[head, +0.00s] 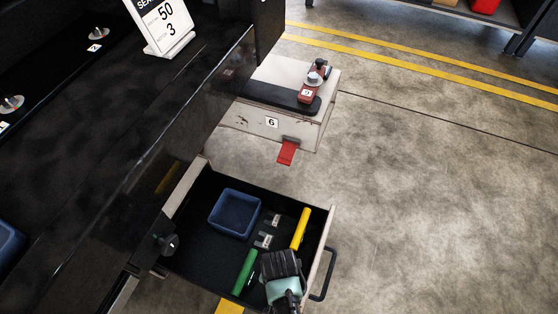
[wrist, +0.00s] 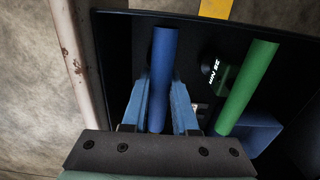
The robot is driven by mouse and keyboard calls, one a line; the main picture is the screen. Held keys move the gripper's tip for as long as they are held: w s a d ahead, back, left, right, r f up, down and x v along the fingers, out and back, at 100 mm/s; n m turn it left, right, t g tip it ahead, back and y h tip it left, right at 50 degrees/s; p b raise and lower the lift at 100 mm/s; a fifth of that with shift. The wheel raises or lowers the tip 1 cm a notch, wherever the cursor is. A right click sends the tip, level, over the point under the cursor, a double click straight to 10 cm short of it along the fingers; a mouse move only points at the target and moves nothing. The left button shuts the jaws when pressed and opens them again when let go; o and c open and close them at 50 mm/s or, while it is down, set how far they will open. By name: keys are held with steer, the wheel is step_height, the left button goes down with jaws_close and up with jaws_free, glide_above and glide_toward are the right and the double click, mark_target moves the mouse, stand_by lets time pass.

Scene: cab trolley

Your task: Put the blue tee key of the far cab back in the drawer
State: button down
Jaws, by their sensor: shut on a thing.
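The blue tee key (wrist: 164,60) shows in the wrist view as a blue bar between the two blue fingers of my gripper (wrist: 161,92). My gripper is shut on it. The open drawer (head: 321,240) is black inside with a pale rim, and its dark floor lies behind the key in the wrist view. In the head view my gripper (head: 280,266) is over the drawer's near right part and hides the blue key. I cannot tell whether the key touches the drawer floor.
A green bar (head: 244,272), a yellow bar (head: 300,229), a blue tray (head: 236,213) and small metal pieces (head: 264,240) lie in the drawer. The drawer handle (head: 325,276) sticks out right. A pale box marked 6 (head: 293,128) stands behind. The floor at right is clear.

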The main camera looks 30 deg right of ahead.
steer(key=shift+f, duration=0.1)
steer(key=c, duration=0.7)
jaws_free()
step_height(320, 180, up, 12)
steer(key=p, duration=0.7)
steer(key=shift+r, duration=0.2)
